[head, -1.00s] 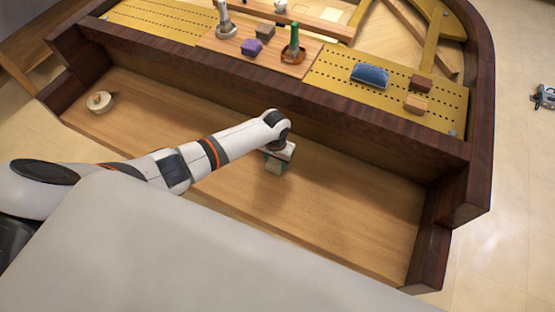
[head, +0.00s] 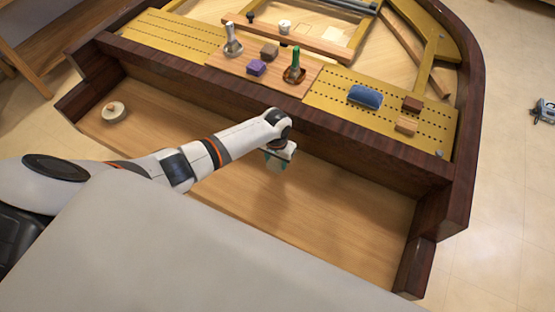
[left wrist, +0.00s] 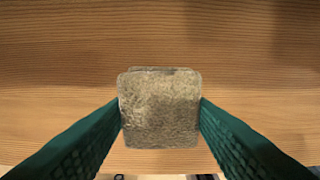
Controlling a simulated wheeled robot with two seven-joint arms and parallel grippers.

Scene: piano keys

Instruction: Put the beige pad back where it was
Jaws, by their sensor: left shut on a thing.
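My left gripper (head: 275,163) reaches over the wooden key bed of the piano, in front of its dark inner wall. In the left wrist view, the green fingers (left wrist: 160,115) are shut on the sides of the beige pad (left wrist: 160,108), a squarish, fuzzy tan block. Wood grain shows behind the pad. In the head view the pad is small and mostly hidden by the hand, so its height above the wood is hard to tell. My right gripper is not in view.
A round pale disc (head: 113,112) lies at the left end of the key bed (head: 340,215). Behind the wall, a board (head: 218,67) holds tools and small blocks. A blue cushion (head: 365,96) and brown blocks (head: 406,125) sit to its right. The key bed's right part is clear.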

